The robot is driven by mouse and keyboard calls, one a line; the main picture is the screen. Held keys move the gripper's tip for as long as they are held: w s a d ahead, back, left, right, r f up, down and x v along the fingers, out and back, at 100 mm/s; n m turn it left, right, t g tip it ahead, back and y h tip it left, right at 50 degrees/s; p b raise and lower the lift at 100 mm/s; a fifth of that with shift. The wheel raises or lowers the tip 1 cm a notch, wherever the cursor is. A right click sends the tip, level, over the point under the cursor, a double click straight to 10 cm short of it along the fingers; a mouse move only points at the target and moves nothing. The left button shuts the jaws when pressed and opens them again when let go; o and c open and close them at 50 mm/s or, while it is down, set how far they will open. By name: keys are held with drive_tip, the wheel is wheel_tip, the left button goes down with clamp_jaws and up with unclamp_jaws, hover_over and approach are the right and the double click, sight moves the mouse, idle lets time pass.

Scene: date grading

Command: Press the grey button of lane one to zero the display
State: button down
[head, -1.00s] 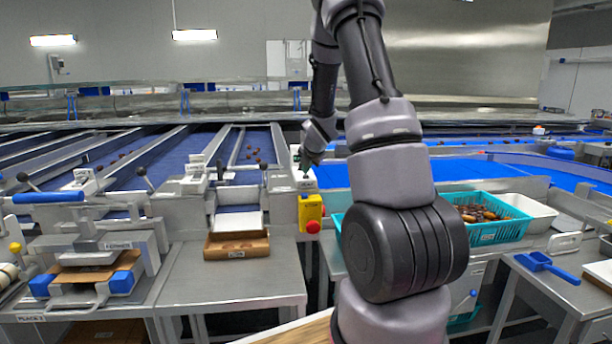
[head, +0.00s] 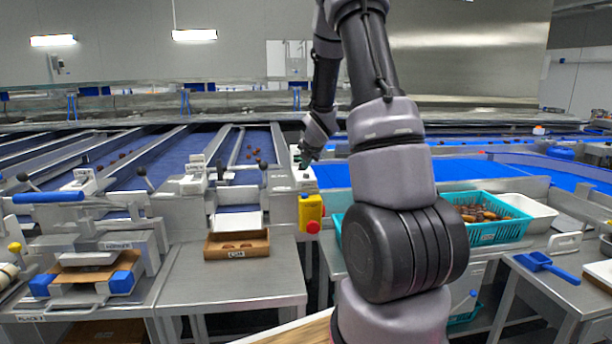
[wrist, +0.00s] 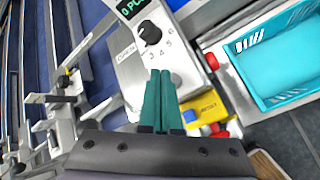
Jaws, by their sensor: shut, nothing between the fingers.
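The lane's white control box (wrist: 130,65) fills the upper middle of the wrist view. Its green-lit display (wrist: 130,8) is cut by the top edge; a 0 and part of "PCS" show. Below it is a black knob (wrist: 149,32) with numbers around it. In the head view the gripper (head: 303,162) is just above the box (head: 303,180); contact cannot be told.
A yellow switch box (head: 311,207) with a red stop button (head: 313,227) is below the control box. A teal basket (head: 500,230) of dates stands right. An open carton (head: 237,250) is left.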

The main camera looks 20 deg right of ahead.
sight(306, 179)
drive_tip(key=shift+r, duration=2.55)
drive_tip(key=s+a+r+m, duration=0.3)
drive_tip(key=s+r+m, duration=0.3)
drive_tip(key=s+m, duration=0.15)
drive_tip(key=s+a+r+m, duration=0.4)
drive_tip(key=s+r+m, duration=0.3)
drive_tip(key=s, duration=0.1)
drive_tip(key=s+a+m+y, duration=0.1)
drive_tip(key=s+a+m, duration=0.2)
drive_tip(key=s+m, duration=0.2)
drive_tip(key=s+a+r+m+g+y, duration=0.1)
drive_tip(key=s+a+m, duration=0.3)
drive_tip(key=s, duration=0.4)
drive_tip(key=s+a+r+m+g+y, duration=0.1)
drive_tip(key=s+a+m, duration=0.2)
drive_tip(key=s+m, duration=0.2)
drive_tip(key=shift+s+a+r+m+y, duration=0.2)
drive_tip(key=shift+s+a+m+y, duration=0.2)
drive_tip(key=shift+s, duration=0.75)
